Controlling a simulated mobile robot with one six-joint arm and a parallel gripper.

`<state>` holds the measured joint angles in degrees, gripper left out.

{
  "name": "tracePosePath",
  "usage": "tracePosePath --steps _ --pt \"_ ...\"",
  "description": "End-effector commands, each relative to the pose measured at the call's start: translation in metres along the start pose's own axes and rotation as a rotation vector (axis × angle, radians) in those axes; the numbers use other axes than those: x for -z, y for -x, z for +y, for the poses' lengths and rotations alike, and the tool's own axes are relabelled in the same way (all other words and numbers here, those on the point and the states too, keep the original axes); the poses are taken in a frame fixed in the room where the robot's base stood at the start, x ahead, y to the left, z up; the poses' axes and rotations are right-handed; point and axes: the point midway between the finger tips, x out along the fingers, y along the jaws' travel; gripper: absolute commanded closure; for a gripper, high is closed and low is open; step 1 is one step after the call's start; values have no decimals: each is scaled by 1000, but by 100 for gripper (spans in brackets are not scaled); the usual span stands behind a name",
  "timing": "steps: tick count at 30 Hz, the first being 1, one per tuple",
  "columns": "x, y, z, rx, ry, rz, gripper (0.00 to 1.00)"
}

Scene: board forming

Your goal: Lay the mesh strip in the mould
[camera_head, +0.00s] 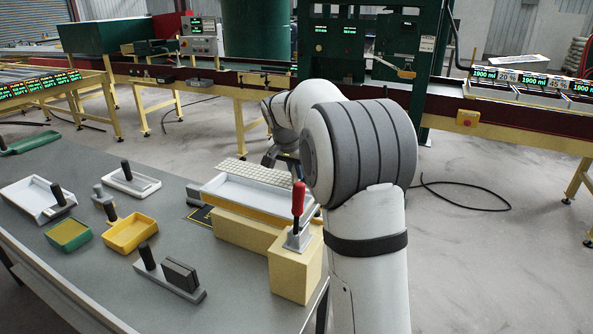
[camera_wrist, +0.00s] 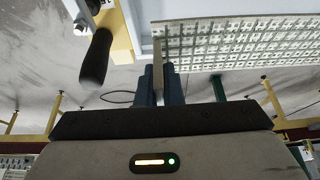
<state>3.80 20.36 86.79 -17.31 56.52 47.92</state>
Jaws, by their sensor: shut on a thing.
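The mesh strip (camera_head: 256,173) is a long, pale perforated strip. In the head view it lies along the far side of the white mould (camera_head: 245,192), apparently just above its far rim; I cannot tell whether they touch. My gripper (camera_head: 269,160) is at the far edge of the strip, partly hidden by my arm. In the wrist view my gripper (camera_wrist: 160,82) is shut on the strip (camera_wrist: 240,43) near its left end. A pale part of the mould (camera_wrist: 190,9) shows behind it.
A red-handled clamp (camera_head: 298,205) stands on a yellow block at the mould's near right end. A dark handle (camera_wrist: 97,58) is left of the fingers in the wrist view. Trowels, a yellow tray (camera_head: 130,232) and a white tray (camera_head: 36,197) occupy the grey table's left side.

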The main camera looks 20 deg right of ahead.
Motion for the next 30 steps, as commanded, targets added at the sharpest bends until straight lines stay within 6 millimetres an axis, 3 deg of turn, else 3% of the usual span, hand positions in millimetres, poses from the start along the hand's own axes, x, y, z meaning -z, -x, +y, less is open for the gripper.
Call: tracePosePath --steps 11,16,21,30 --pt "0 0 0 0 0 0 68" --pt "0 0 0 0 0 0 67" --pt "0 0 0 0 0 0 53" --pt "0 4 0 1 0 1 53"
